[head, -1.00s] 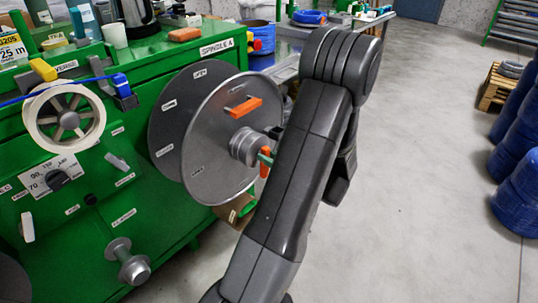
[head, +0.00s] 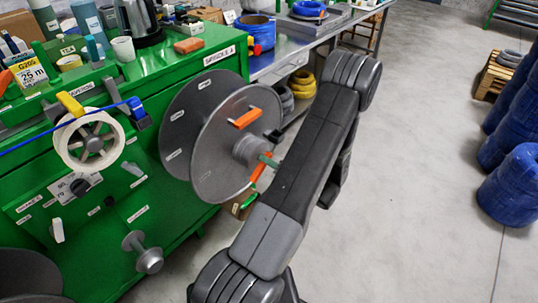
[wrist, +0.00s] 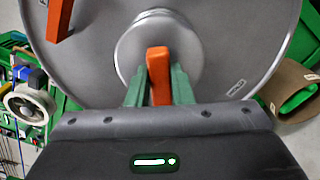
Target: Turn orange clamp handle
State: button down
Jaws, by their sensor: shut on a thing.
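The orange clamp handle (wrist: 158,72) stands upright in the middle of the wrist view, in front of the grey hub (wrist: 150,35) of the spindle reel. My gripper (wrist: 160,82) has its green fingers on both sides of the handle and is shut on it. My arm hides part of that area. The large grey reel disc (head: 215,150) stands on edge at the side of the green machine. A second orange piece (head: 245,118) sits on the disc's face, apart from my gripper.
The green machine (head: 200,70) fills the left, with a white tape roll (head: 70,145) and a blue cable (head: 40,140). A cardboard box (wrist: 295,90) lies beside the reel. Blue coils (head: 510,190) stand at right. The floor between is clear.

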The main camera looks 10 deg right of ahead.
jog(key=shift+m+p, duration=2.1)
jog(key=shift+m, duration=1.3)
jog(key=shift+f, duration=0.1)
jog(key=c, duration=1.3)
grip_release()
jog(key=shift+d, duration=0.1)
jog(key=v, duration=1.3)
jog(key=shift+s+d, duration=0.2)
jog(key=shift+s, duration=0.15)
